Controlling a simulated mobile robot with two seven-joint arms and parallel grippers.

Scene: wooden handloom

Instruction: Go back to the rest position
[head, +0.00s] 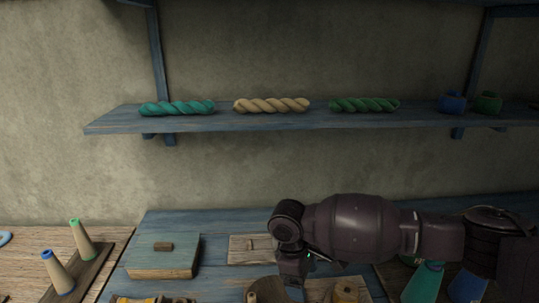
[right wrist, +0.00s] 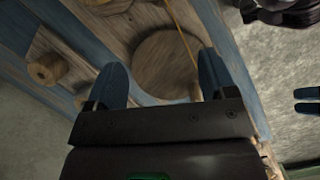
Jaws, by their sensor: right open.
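My right arm comes in from the right in the head view, and my right gripper (head: 292,282) points down over the blue wooden bench (head: 210,222). In the right wrist view my right gripper (right wrist: 161,72) has its two dark blue fingers well apart, with nothing held between them. Below and beyond the fingers is a round wooden disc (right wrist: 160,62) with a yellow thread across it. I cannot tell how high the fingers are above it. My left gripper does not show in the head view.
A grey-green box (head: 162,257) and thread cones (head: 82,240) stand left of my right gripper. More cones (head: 424,282) stand below my right forearm. A blue shelf (head: 270,122) behind holds yarn skeins (head: 272,105). The wall between bench and shelf is clear.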

